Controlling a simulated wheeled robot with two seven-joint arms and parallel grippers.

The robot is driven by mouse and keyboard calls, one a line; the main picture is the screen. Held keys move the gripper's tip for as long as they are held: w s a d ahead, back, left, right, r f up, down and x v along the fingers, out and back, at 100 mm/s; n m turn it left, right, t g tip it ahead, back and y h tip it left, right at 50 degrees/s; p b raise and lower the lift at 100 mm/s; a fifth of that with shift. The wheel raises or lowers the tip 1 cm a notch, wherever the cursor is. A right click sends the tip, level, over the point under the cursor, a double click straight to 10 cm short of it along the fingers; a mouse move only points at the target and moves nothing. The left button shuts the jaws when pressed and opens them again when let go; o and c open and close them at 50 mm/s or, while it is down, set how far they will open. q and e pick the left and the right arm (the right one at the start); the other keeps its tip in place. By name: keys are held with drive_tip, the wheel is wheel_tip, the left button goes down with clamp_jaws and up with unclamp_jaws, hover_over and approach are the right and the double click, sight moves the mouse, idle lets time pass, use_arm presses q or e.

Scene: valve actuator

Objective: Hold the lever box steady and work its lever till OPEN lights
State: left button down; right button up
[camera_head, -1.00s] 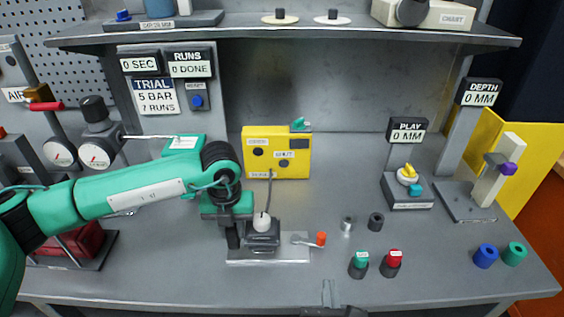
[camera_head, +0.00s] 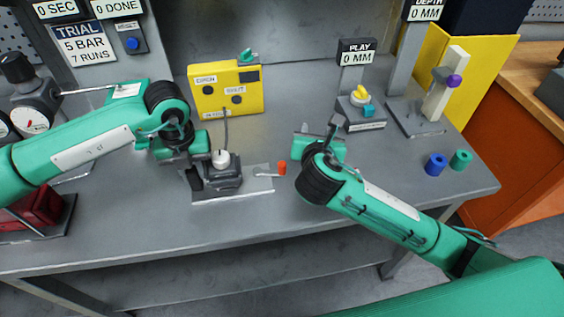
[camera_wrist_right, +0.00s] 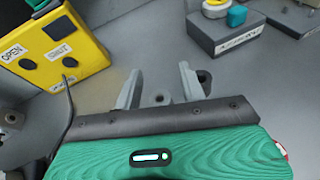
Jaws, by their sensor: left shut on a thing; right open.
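The lever box (camera_head: 226,178) is a small dark grey block with a white dome on a pale base plate. Its lever points right and ends in an orange-red tip (camera_head: 282,168). My left gripper (camera_head: 194,178) is shut on the box's left side. My right gripper (camera_head: 333,126) is above the bench, to the right of the lever and apart from it. In the right wrist view (camera_wrist_right: 160,88) its two fingers stand open with nothing gripped. The yellow box (camera_head: 226,90), with OPEN and SHUT labels, stands behind; its two round lamps look dark.
A cable runs from the yellow box to the lever box. The PLAY stand (camera_head: 362,114) is behind my right gripper. Blue (camera_head: 436,164) and green (camera_head: 461,159) rings lie at the right. A red block (camera_head: 38,213) is at the left. The bench front is clear.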

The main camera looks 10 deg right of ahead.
sight(282, 164)
drive_tip(key=a+n+g+y, duration=0.1)
drive_tip(key=a, duration=0.1)
drive_tip(key=w+a+f+n+g+y, duration=0.1)
drive_tip(key=a+n+g, duration=0.1)
drive_tip(key=w+a+n+g+y, duration=0.1)
drive_tip(key=a, duration=0.1)
drive_tip(key=shift+w+a+f+n+g+y, duration=0.2)
drive_tip(key=shift+a+n+g+y, duration=0.1)
drive_tip(key=shift+a, duration=0.1)
drive_tip(key=shift+s+a+r+n+g+y, duration=0.1)
drive_tip(key=shift+a+r+n+g+y, duration=0.05)
drive_tip(key=shift+a+n+g, duration=0.25)
drive_tip(key=shift+s+a+r+n+g+y, duration=0.15)
drive_tip(key=shift+a+n+g, duration=0.15)
drive_tip(key=shift+g, duration=0.2)
drive_tip(key=s+r+n+g, duration=0.4)
drive_tip(key=s+r+g, duration=0.1)
drive_tip(key=r+g, duration=0.2)
drive_tip(key=shift+n, duration=0.3)
drive_tip(key=f, duration=1.1)
drive_tip(key=shift+s+a+f, duration=0.2)
drive_tip(key=shift+a+f, duration=0.15)
drive_tip(key=shift+a, duration=0.05)
clamp_jaws()
